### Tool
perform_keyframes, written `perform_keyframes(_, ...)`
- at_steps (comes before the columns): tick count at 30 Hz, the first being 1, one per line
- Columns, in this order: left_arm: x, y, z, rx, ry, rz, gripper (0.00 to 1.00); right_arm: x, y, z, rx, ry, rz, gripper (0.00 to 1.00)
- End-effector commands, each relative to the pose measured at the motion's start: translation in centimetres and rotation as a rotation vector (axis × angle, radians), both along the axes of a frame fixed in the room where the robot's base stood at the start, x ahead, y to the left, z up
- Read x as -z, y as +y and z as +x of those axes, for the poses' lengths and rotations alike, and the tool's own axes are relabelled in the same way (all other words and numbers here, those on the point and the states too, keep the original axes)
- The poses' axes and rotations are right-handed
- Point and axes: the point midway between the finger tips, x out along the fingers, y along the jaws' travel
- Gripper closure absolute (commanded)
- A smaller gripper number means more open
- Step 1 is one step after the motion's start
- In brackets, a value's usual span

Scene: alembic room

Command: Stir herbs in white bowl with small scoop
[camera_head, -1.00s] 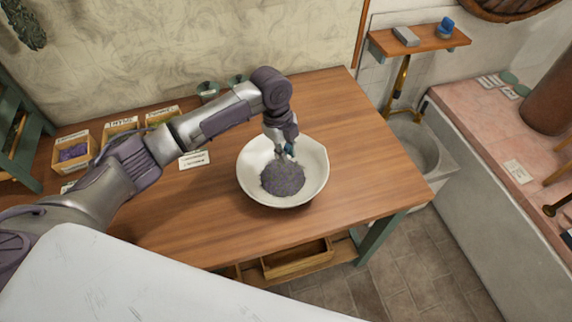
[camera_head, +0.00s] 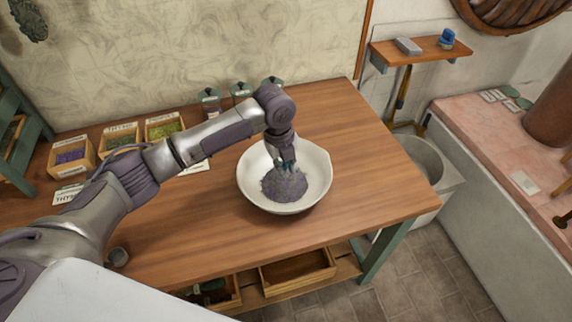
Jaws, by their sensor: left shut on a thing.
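The white bowl (camera_head: 320,174) stands on the wooden table, right of its middle. A heap of grey-purple herbs (camera_head: 284,187) lies in it. My left gripper (camera_head: 286,167) points down into the bowl, low over the herbs at the back of the heap. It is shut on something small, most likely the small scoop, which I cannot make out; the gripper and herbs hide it. My right gripper is not in view.
Wooden boxes of herbs (camera_head: 70,155) and small jars (camera_head: 241,91) stand along the table's back edge. A small grey cup (camera_head: 118,257) stands at the front left by my arm. The table (camera_head: 375,185) is clear right of the bowl. A stone basin (camera_head: 424,157) lies beyond its right edge.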

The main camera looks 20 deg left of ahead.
Motion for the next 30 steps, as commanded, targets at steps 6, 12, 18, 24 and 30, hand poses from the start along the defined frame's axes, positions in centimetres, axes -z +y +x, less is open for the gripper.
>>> perform_keyframes(6,1.7,0.0,0.0,0.0,0.001,0.001,1.0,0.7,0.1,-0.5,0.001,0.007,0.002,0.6)
perform_keyframes(12,3.1,0.0,0.0,0.0,0.0,0.0,1.0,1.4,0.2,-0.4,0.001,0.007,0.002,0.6)
perform_keyframes(18,4.5,0.0,0.0,-0.001,0.001,0.0,1.0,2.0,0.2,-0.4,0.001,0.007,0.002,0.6)
perform_keyframes(24,5.9,-0.1,0.0,0.0,0.0,-0.001,1.0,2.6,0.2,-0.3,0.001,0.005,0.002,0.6)
perform_keyframes(30,6.8,-0.1,0.0,0.0,0.001,-0.001,1.0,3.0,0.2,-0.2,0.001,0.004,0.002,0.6)
